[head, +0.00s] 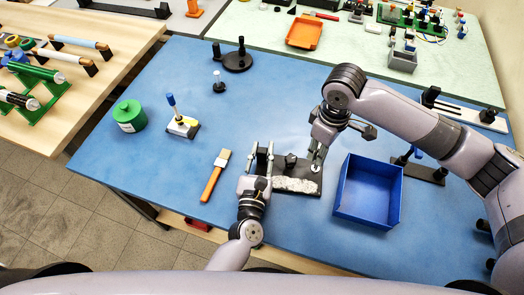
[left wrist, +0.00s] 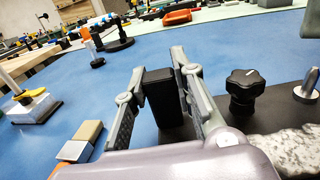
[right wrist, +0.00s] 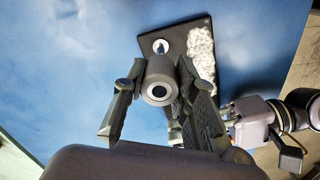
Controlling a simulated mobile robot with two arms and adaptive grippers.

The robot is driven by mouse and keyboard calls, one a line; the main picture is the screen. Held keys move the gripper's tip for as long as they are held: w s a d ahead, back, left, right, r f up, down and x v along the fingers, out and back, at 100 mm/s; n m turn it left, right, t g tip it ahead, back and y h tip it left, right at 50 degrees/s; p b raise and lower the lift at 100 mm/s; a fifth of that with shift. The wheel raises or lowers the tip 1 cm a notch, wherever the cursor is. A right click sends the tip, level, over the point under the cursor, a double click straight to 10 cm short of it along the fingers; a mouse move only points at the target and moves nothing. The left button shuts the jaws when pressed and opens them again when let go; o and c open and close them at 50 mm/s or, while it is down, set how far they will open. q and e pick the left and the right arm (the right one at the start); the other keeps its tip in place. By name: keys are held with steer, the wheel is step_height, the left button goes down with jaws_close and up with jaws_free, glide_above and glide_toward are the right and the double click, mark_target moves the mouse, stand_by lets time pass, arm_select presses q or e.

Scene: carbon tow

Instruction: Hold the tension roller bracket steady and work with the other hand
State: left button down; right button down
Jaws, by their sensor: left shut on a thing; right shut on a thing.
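The tension roller bracket is a dark plate (head: 308,168) with a black upright block (left wrist: 160,100), a black star knob (head: 291,158) and a metal pin (left wrist: 308,88). A rough whitish patch (head: 296,185) covers its near edge. My left gripper (head: 258,163) is shut on the upright block at the plate's left end. My right gripper (right wrist: 155,95) is shut on a grey roller (right wrist: 158,75) with a hole in its end. In the right wrist view, the roller is near the pin (right wrist: 160,46); I cannot tell whether they touch.
A blue bin (head: 345,205) stands close to the right of the plate. A brush with an orange handle (head: 212,182) lies to its left. A green container (head: 129,115) and a small stand with a blue handle (head: 182,127) are farther left.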

arm_select(q)
steer(key=shift+s+f, duration=0.15)
steer(key=shift+f, duration=0.3)
steer(key=c, duration=1.8)
jaws_free()
steer(key=shift+o, duration=1.1)
steer(key=shift+r, duration=0.1)
steer(key=shift+w+r, duration=0.1)
steer(key=shift+w, duration=0.1)
arm_select(e)
step_height(320, 180, up, 5)
steer(key=shift+w+r, duration=0.1)
steer(key=shift+r, duration=0.05)
arm_select(q)
steer(key=shift+r, duration=0.15)
steer(key=shift+r, duration=0.75)
steer(key=o, duration=0.5)
steer(key=shift+o, duration=0.5)
